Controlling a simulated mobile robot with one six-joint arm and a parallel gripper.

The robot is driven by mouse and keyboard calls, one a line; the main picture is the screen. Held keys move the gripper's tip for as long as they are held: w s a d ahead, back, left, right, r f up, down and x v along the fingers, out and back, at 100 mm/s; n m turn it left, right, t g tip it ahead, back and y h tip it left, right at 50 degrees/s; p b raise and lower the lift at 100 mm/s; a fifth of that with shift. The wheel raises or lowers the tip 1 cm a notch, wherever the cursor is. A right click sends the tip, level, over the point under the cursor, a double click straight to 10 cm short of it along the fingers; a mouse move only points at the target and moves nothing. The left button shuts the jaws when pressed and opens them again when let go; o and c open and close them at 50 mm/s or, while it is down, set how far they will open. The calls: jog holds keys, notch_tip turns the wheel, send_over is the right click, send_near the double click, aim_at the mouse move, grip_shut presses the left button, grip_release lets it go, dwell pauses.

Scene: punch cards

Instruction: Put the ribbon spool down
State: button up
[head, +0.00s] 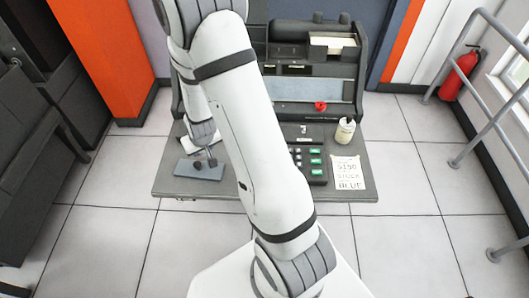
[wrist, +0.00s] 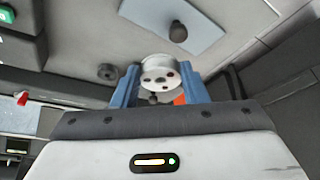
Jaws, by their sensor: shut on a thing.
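The ribbon spool (wrist: 160,72) is a pale metal disc with small dark holes in its face. In the wrist view it sits between the blue fingers of my gripper (wrist: 160,88), which is shut on it. A blue-grey plate (wrist: 150,12) with a dark upright peg (wrist: 178,32) lies beyond the spool, apart from it in the picture. In the head view the plate (head: 190,172) lies at the left front of the desk, below the end of my arm. I cannot make out the spool or the fingertips clearly there.
A dark machine (head: 312,88) with a red knob (head: 320,106) stands at the desk's back. Green keys (head: 315,161), a white jar (head: 345,131) and a written sheet (head: 348,173) are on the right. My arm covers the middle of the desk (head: 210,188).

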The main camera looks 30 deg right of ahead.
jog(key=shift+w+a+f+b, duration=0.1)
jog(key=shift+w+f+b, duration=0.1)
jog(key=shift+b, duration=0.2)
jog(key=w+d+f+m+h+b, duration=0.1)
jog(key=d+m+b, duration=0.1)
jog(key=d+b, duration=0.75)
jog(key=w+d+f+m+b, duration=0.15)
jog(key=d+b, duration=0.45)
jog(key=b, duration=0.6)
jog(key=shift+w+f+b, duration=0.15)
jog(key=shift+f+b, duration=0.9)
jog(key=shift+f, duration=3.05)
jog(key=o, duration=0.7)
